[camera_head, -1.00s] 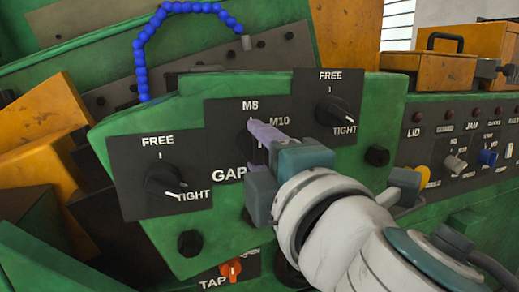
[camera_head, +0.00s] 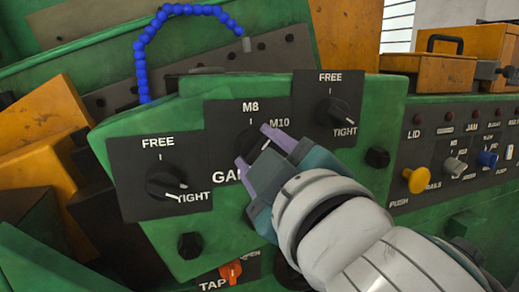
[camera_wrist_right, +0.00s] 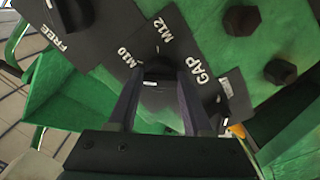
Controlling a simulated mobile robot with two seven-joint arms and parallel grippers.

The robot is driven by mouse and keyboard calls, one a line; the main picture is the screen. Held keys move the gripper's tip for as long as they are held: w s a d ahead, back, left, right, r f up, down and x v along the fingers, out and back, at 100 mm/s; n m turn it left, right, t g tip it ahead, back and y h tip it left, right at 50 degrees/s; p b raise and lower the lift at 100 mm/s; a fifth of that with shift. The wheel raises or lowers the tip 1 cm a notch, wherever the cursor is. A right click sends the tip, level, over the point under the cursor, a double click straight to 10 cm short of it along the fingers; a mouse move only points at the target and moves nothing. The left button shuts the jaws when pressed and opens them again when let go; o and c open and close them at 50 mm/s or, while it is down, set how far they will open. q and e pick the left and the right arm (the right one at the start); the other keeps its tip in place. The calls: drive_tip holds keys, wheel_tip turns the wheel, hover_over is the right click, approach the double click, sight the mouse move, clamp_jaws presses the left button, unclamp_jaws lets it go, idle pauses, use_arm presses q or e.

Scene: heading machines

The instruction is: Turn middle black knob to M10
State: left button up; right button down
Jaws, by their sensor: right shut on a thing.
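The middle black knob (camera_head: 254,146) sits on the GAP plate (camera_head: 228,119) of the green machine, with M8 printed above it and M10 at its upper right. My right gripper (camera_head: 253,147) has its two purple fingers on either side of this knob, shut on it and tilted. A short white mark shows between the fingers in the head view, slanting up to the right toward M10. In the right wrist view the knob (camera_wrist_right: 160,70) lies between the fingertips (camera_wrist_right: 158,82), partly hidden; M10, M12 and GAP labels show around it. My left gripper is not in view.
Two similar FREE/TIGHT knobs flank it, at the left (camera_head: 166,184) and upper right (camera_head: 335,111). A black bolt (camera_head: 377,157) sits to the right. An orange knob (camera_head: 231,271) is below. A control panel (camera_head: 425,142) with a yellow button (camera_head: 416,181) stands right.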

drive_tip(key=m, duration=0.3)
drive_tip(key=shift+m+p, duration=0.3)
drive_tip(key=shift+p, duration=0.05)
idle(0.4)
drive_tip(key=shift+c, duration=1.6)
unclamp_jaws()
drive_tip(key=v, duration=1)
